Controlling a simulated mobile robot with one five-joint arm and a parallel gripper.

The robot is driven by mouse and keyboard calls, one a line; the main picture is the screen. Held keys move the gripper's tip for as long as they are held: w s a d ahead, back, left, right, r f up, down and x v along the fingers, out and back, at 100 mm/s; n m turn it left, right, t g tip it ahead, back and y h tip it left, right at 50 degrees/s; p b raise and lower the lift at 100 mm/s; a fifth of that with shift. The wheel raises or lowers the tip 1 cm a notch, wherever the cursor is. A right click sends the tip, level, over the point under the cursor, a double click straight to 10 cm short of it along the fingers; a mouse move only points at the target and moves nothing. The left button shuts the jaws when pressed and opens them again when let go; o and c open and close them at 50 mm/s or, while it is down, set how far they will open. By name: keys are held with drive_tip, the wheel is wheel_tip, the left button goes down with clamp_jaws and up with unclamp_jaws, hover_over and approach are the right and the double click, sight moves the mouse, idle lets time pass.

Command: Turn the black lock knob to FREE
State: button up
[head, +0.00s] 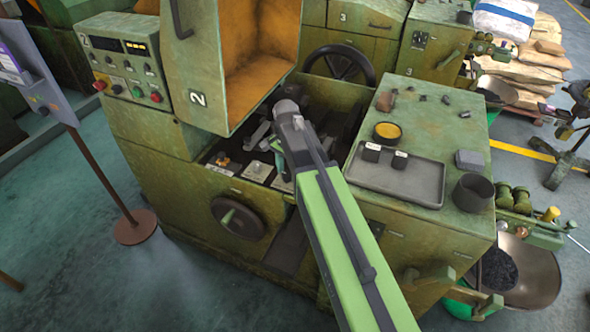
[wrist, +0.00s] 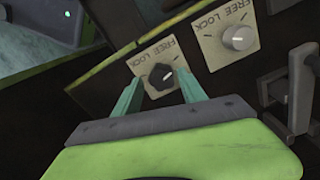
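The black lock knob (wrist: 161,77) sits on a pale plate (wrist: 149,62) marked FREE and LOCK in the wrist view. A light pointer mark on the knob points to the picture's upper right; which word it matches is too small to tell. My gripper (wrist: 160,82) is open, with one teal finger on each side of the black knob. Whether either finger touches it cannot be told.
A raised levered fitting (wrist: 298,90) stands right of the knobs in the wrist view. In the head view, a dark handwheel (head: 238,218) is on the front below, an open hood (head: 207,85) rises above, and a grey tray (head: 424,189) lies to the right.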

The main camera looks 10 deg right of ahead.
sight(288, 173)
drive_tip(key=shift+o, duration=0.2)
drive_tip(key=shift+a, duration=0.1)
wheel_tip(288, 173, up, 18)
drive_tip(key=p, duration=1.7)
drive_tip(key=shift+f, duration=0.25)
drive_tip(key=s+d+f+n+b, duration=0.1)
drive_tip(key=s+n, duration=0.4)
drive_tip(key=s, duration=0.2)
drive_tip(key=s+d+f+n+b, duration=0.1)
drive_tip(key=s+f+n, duration=0.1)
drive_tip(key=s+n, duration=0.3)
drive_tip(key=shift+s+d+f+b, duration=0.15)
drive_tip(key=shift+s+d+b, duration=0.25)
drive_tip(key=shift+s, duration=0.6)
